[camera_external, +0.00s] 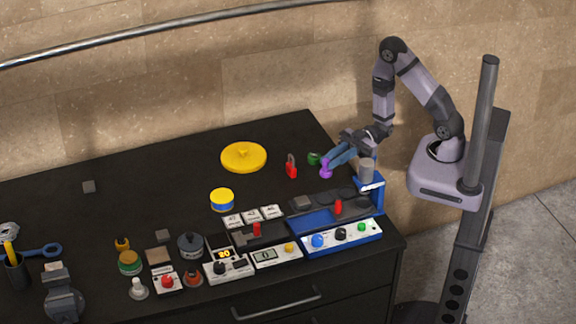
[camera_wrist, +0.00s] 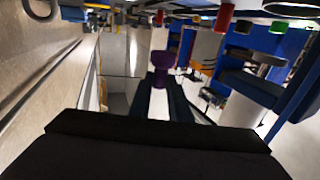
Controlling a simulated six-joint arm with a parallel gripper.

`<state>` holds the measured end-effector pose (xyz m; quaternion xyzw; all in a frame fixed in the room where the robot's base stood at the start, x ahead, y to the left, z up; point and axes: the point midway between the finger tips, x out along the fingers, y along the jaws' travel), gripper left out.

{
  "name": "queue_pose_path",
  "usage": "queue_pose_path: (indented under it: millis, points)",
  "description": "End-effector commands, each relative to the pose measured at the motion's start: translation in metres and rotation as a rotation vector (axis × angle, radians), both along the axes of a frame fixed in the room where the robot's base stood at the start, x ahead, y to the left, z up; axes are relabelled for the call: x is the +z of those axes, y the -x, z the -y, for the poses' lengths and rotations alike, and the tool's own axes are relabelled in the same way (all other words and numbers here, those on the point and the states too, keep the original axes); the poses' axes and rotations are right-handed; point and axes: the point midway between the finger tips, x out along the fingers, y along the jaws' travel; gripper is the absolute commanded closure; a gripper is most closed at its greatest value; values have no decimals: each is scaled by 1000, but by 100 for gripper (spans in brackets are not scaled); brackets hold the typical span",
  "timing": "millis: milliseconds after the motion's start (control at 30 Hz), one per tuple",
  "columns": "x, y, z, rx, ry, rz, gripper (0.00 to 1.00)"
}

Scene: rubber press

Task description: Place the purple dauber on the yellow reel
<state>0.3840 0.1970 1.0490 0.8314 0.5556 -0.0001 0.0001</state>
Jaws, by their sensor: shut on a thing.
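The purple dauber (camera_external: 326,170) is at the tip of my gripper (camera_external: 338,160) in the external view, near the right side of the black bench top. In the wrist view the dauber (camera_wrist: 163,62) shows between the ends of the two dark fingers (camera_wrist: 160,98), which are shut on it. The fingers hide part of it. The yellow reel (camera_external: 244,156) is a wide, flat disc lying on the bench to the left of my gripper, apart from the dauber. I cannot pick the reel out with certainty in the wrist view.
A red padlock-like thing (camera_external: 291,168) stands between reel and gripper. A green thing (camera_external: 314,158) is close beside the gripper. A blue press frame (camera_external: 370,192) stands just in front on the right. A yellow-and-blue tin (camera_external: 222,199) and several control boxes fill the front. The back left is mostly clear.

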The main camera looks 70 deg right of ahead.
Motion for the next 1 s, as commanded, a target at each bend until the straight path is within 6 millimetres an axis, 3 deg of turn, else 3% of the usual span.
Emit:
queue_pose_path:
  millis: [167,233,367,567,667,800,1000]
  points:
    - [8,-3,1,-12,0,3,100]
    - [14,-14,7,-64,0,4,100]
    - [27,-45,25,-203,0,5,100]
    - [41,-100,78,-503,0,0,100]
    - [34,-121,114,-667,0,-5,100]
    - [10,-138,174,-903,3,-10,100]
    - [-30,-136,226,-1075,3,-8,100]
